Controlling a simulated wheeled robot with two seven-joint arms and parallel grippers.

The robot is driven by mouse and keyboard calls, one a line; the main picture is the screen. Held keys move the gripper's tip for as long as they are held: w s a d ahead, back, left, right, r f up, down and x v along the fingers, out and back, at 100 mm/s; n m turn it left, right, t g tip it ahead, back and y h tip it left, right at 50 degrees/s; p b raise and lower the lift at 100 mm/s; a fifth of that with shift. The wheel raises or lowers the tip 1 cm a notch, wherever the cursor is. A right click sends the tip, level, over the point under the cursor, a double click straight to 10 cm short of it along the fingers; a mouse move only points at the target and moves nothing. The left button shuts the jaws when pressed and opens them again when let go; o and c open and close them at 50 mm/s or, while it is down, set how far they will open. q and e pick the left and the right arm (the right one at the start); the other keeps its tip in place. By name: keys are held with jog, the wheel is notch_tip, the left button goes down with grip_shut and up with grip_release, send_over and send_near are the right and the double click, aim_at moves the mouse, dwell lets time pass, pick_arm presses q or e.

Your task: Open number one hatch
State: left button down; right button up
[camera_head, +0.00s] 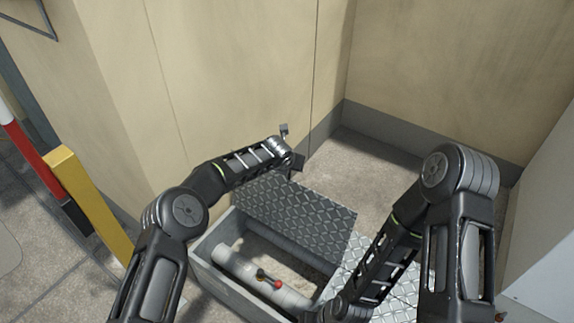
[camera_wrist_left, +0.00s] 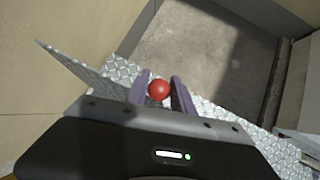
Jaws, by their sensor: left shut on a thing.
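A grey diamond-plate hatch (camera_head: 300,215) stands raised at a tilt over a grey box (camera_head: 232,288) in the head view. Its opening shows a pale pipe and a small red-ended valve handle (camera_head: 270,281). My left arm reaches to the hatch's far upper edge; its fingers are hidden there in the head view. In the left wrist view my left gripper (camera_wrist_left: 161,78) is shut around a red ball knob (camera_wrist_left: 158,90), with diamond plate behind it. My right arm reaches down to the bottom edge of the head view, its fingers out of frame. I see no hatch number.
A second, flat diamond-plate cover (camera_head: 397,289) lies right of the opening, partly behind my right arm. Beige walls (camera_head: 235,75) close in the back and left. A yellow post (camera_head: 90,205) stands at the left. Bare floor (camera_head: 375,165) lies behind the box.

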pick_arm(q)
jog(key=shift+s+d+f, duration=0.1)
jog(key=shift+s+f, duration=0.05)
jog(key=shift+f, duration=0.05)
jog(key=c, duration=1.4)
grip_release()
jog(key=shift+c, duration=0.2)
jog(key=o, duration=0.3)
jog(key=shift+r, duration=0.1)
jog(key=shift+o, duration=0.2)
jog(key=shift+r, duration=0.1)
jog(key=shift+s+a+r, duration=0.2)
jog(key=shift+r, duration=0.3)
jog(key=v, duration=0.6)
jog(key=shift+s+p, duration=0.3)
